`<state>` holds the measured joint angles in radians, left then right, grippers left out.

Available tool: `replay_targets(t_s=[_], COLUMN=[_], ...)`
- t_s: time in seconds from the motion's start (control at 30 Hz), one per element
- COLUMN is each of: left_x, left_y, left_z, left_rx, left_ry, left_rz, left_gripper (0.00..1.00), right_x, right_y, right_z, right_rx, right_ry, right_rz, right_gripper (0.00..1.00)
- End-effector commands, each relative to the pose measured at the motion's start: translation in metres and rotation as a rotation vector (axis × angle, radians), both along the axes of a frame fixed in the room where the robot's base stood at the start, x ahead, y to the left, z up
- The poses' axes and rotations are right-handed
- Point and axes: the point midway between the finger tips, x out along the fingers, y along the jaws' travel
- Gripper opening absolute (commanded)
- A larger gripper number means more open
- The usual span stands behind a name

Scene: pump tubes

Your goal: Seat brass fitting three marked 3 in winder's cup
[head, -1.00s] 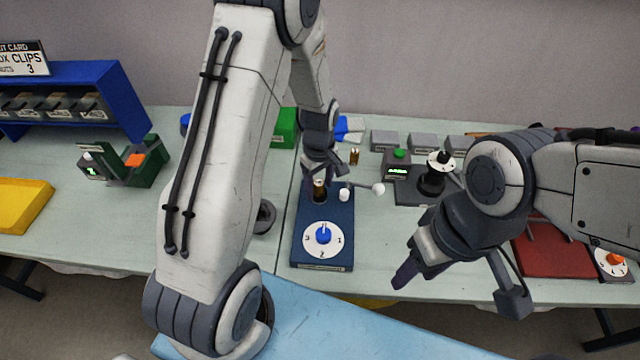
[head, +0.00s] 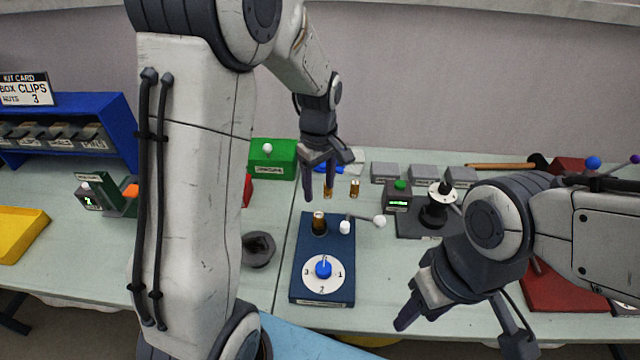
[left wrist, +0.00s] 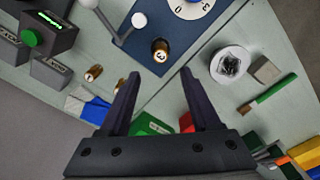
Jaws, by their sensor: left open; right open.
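The winder is a blue base (head: 336,238) with a white dial (head: 323,273) numbered around a blue knob. A dark brass-topped fitting (head: 319,222) stands upright in the cup at its back left. In the left wrist view this fitting (left wrist: 160,50) shows a 3 on its top. My left gripper (head: 319,196) is open and empty, above and behind the fitting; its fingers (left wrist: 160,74) are apart from it. My right gripper (head: 407,316) hangs in front of the bench, right of the winder, open with nothing seen in it.
A lever with a white knob (head: 379,221) reaches right from the base. A dark round holder (head: 258,249) sits left. A green box (head: 272,158) stands behind.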

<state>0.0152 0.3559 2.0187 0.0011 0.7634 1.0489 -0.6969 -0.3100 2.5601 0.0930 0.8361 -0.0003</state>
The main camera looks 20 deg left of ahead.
Motion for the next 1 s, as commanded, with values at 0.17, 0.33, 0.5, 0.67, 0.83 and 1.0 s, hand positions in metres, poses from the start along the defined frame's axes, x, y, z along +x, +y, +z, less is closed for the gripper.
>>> replay_targets(t_s=[0.17, 0.33, 0.5, 0.67, 0.83, 1.0], left_x=[-0.015, -0.089, -0.18, -0.228, -0.238, -0.237], left_y=[-0.024, -0.097, -0.136, -0.141, -0.143, -0.143], left_z=[0.019, 0.047, 0.059, 0.059, 0.058, 0.058], left_rx=[-0.006, -0.024, -0.047, -0.061, -0.064, -0.064], left_ry=[-0.007, -0.03, -0.055, -0.07, -0.073, -0.073], left_rz=[-0.138, -0.7, -1.299, -1.63, -1.709, -1.704], left_gripper=[0.64, 0.64, 0.64, 0.64, 0.64, 0.64], right_x=[0.0, 0.0, 0.0, 0.0, 0.0, 0.0], right_y=[0.0, 0.0, 0.0, 0.0, 0.0, 0.0], right_z=[-0.001, -0.001, -0.001, -0.001, -0.001, -0.001], right_rx=[0.0, 0.0, 0.0, 0.0, 0.0, 0.0], right_ry=[0.0, 0.0, 0.0, 0.0, 0.0, 0.0], right_rz=[0.0, 0.0, 0.0, 0.0, 0.0, 0.0], right_gripper=[0.5, 0.5, 0.5, 0.5, 0.5, 0.5])
